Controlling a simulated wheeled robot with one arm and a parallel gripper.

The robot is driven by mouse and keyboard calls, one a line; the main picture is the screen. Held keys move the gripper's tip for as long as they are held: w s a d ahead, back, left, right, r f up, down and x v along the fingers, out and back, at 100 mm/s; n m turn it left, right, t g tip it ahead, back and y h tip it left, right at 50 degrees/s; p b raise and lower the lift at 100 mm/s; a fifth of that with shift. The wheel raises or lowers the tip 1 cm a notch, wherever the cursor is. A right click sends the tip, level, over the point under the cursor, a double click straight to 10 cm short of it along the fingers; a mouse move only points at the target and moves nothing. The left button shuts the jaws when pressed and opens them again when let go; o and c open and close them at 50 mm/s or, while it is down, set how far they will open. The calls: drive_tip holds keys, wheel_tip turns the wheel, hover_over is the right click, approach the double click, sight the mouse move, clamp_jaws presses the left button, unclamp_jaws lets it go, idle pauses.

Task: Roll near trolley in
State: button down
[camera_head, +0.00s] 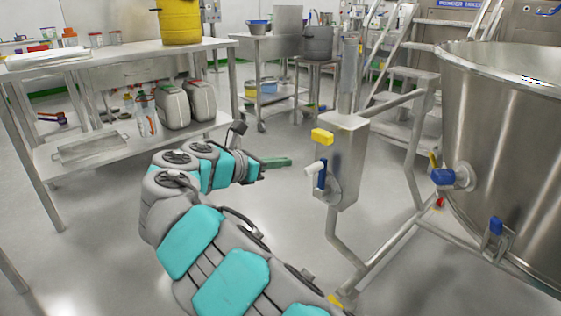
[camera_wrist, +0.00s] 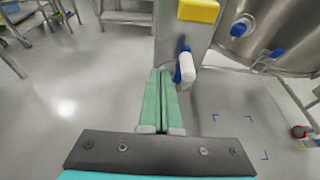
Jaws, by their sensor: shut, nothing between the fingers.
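The near trolley carries a large round steel vessel (camera_head: 500,130) on a tubular frame (camera_head: 390,245) at the right of the head view. A steel post box (camera_head: 345,160) on the frame has a yellow block (camera_head: 322,136) and a lever with a white grip (camera_head: 315,168) and blue collar. In the wrist view the white grip (camera_wrist: 187,70) is just right of the fingertips, beneath the yellow block (camera_wrist: 198,10). My gripper (camera_head: 288,162) is shut and empty, its green fingers (camera_wrist: 160,75) pointing toward the post. Whether the fingers touch the lever is unclear.
A steel bench (camera_head: 130,57) with a yellow drum (camera_head: 179,20) and lower-shelf canisters stands at left. Steps (camera_head: 405,75) stand behind the vessel. Blue corner marks (camera_wrist: 240,140) lie on the floor. Open floor lies between bench and trolley.

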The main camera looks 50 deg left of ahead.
approach(318, 155)
drive_tip(key=x, duration=0.5)
drive_tip(key=shift+w+a+f, duration=0.1)
drive_tip(key=shift+w+f, duration=0.05)
drive_tip(key=shift+f, duration=0.15)
drive_tip(key=shift+w+b, duration=0.3)
drive_tip(key=shift+w, duration=0.3)
drive_tip(key=shift+r, duration=0.1)
